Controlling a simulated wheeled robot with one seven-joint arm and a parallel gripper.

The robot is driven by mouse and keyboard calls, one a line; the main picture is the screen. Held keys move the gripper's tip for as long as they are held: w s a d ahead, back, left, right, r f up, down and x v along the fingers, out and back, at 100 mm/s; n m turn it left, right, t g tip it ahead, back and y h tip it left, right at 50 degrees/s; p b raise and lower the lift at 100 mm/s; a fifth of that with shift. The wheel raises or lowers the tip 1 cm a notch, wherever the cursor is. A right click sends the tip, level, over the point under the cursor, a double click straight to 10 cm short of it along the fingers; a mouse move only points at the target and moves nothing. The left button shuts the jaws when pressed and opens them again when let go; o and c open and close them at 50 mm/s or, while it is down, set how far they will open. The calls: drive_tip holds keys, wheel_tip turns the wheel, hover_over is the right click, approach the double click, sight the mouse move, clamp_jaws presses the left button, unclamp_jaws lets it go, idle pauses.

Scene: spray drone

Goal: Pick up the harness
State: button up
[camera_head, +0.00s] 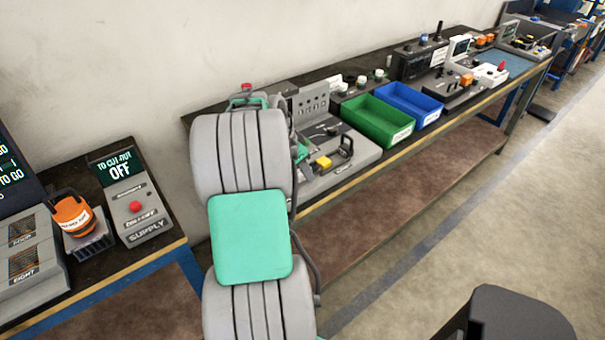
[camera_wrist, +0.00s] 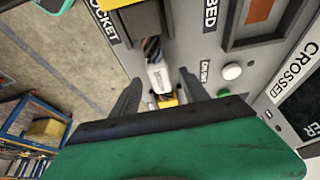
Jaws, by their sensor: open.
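In the wrist view, what looks like the harness (camera_wrist: 160,78) is a dark braided cable with a white labelled sleeve and a yellow end. It lies over a grey panel and runs up into a black part. My gripper (camera_wrist: 163,88) is open, with one dark finger on each side of the sleeve. Whether the fingers touch it cannot be told. The green gripper body hides the lower part of the view. In the head view, my arm covers much of the grey fixture (camera_head: 362,158), and the fingertips and harness cannot be made out.
The panel has a white button (camera_wrist: 232,71), a green button and a brown recessed slot (camera_wrist: 258,12). In the head view, a green bin (camera_head: 377,122) and a blue bin (camera_head: 408,104) stand right of the fixture. An orange device (camera_head: 73,214) sits on the left bench.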

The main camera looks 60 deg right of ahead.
drive_tip(key=shift+c, duration=0.5)
clamp_jaws()
